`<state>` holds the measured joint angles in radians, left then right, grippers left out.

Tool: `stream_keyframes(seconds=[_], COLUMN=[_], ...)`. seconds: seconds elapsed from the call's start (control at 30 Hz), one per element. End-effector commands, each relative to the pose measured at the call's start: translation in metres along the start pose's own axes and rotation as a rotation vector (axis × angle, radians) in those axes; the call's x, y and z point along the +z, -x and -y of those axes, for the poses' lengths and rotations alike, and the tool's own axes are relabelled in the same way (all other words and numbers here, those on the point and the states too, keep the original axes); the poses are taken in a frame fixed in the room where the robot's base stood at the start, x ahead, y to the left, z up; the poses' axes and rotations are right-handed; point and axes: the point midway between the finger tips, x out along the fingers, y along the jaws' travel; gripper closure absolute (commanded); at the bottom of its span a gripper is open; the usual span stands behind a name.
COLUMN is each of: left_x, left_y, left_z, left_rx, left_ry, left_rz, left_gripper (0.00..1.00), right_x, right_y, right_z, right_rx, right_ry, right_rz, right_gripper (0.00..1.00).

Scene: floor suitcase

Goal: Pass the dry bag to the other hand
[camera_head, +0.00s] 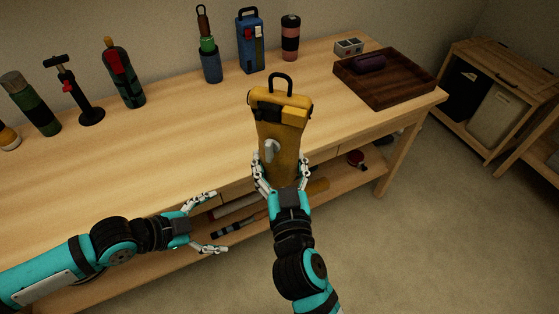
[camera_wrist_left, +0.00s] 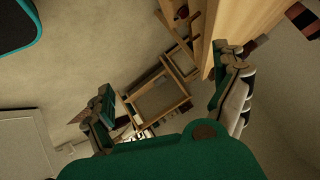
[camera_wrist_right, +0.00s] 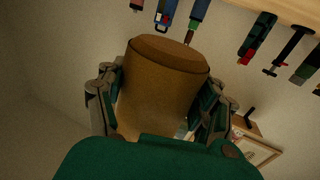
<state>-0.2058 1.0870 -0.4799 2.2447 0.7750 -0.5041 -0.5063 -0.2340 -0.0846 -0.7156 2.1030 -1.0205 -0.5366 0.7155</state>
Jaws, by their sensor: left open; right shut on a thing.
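The dry bag (camera_head: 284,140) is mustard yellow with a dark looped handle at its top. It stands roughly upright in the head view, in front of the table's edge. My right gripper (camera_head: 282,176) is shut on its lower part, a finger on each side. In the right wrist view the bag's rounded brown-yellow end (camera_wrist_right: 165,75) fills the space between the fingers. My left gripper (camera_head: 210,222) is open and empty, to the left of the bag and apart from it. The left wrist view shows its spread fingers (camera_wrist_left: 168,95) with nothing between them.
The wooden table (camera_head: 190,135) holds several bottles and a stand (camera_head: 85,105) along its back. A blue pack (camera_head: 250,45) stands there too. A dark wooden tray (camera_head: 395,85) is at the right end. A lower shelf (camera_head: 335,175) carries items. The table's middle is clear.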

Motion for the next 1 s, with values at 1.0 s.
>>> stream_keyframes(seconds=[1.0], left_x=[0.375], left_y=[-0.049], left_z=[-0.267], left_rx=[0.229], left_ry=[0.295], left_rz=[0.933], left_gripper=[0.02], right_x=[-0.001], right_y=[0.0], right_z=[0.0], right_rx=[0.0], right_ry=[-0.001], right_rz=[-0.003], right_gripper=[0.79])
